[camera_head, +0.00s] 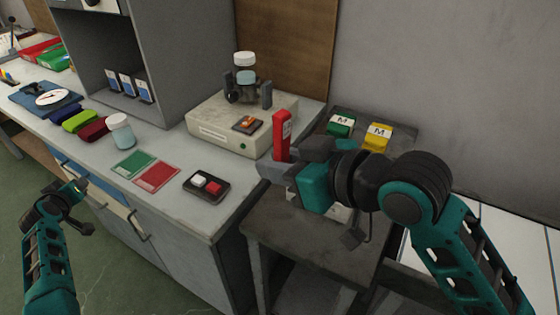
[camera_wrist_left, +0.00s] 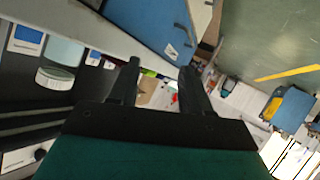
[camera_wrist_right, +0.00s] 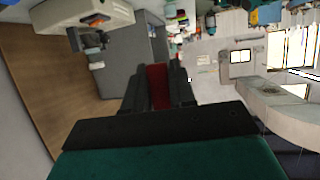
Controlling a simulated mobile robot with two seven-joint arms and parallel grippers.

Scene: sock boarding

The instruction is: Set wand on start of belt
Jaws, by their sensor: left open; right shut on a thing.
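My right gripper (camera_head: 277,165) is shut on a red bar with a pale label (camera_head: 282,135), which I take to be the wand. The bar stands upright, above the dark side table (camera_head: 260,220) and in front of the pale box. The right wrist view shows the red bar (camera_wrist_right: 157,85) between the fingers. My left gripper (camera_head: 76,187) is open and empty at the left, in front of the counter. The left wrist view shows its fingers (camera_wrist_left: 155,85) apart. I cannot tell which surface is the belt.
A green block (camera_head: 341,125) and a yellow block (camera_head: 377,136), both marked M, lie behind my right gripper. The pale box (camera_head: 225,120) carries a jar device. The counter holds a green card (camera_head: 134,164), a red card (camera_head: 157,176) and a two-button panel (camera_head: 207,186).

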